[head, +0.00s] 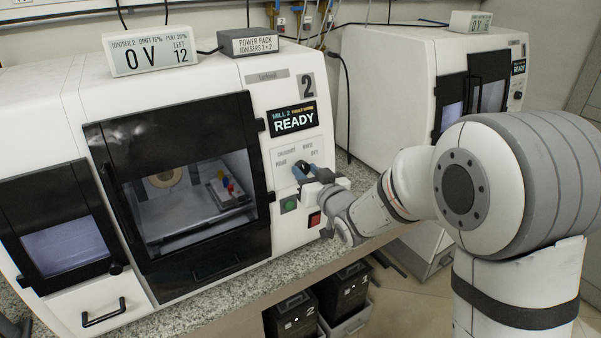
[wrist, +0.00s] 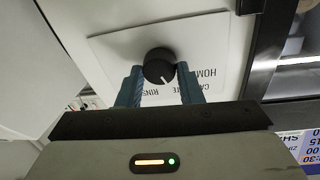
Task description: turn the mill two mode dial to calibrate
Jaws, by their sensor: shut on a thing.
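The mode dial (wrist: 158,64) is a round black knob with a white pointer line on a white label plate. In the wrist view, which is turned over, the line points down and slightly right, between the partly hidden RINSE and CALIBRATE labels; the HOME label is further right. My gripper (wrist: 160,76) is shut on the dial, with one blue finger on each side. In the head view my gripper (head: 308,176) is at the front panel of mill two (head: 262,95), largely covering the dial. The mill's screen (head: 293,119) reads READY.
A green button (head: 288,204) and a red button (head: 314,219) sit just below my gripper. The mill's dark-framed door (head: 190,265) is left of the panel. A second white machine (head: 390,70) stands at right. Dark bins (head: 343,290) are under the counter.

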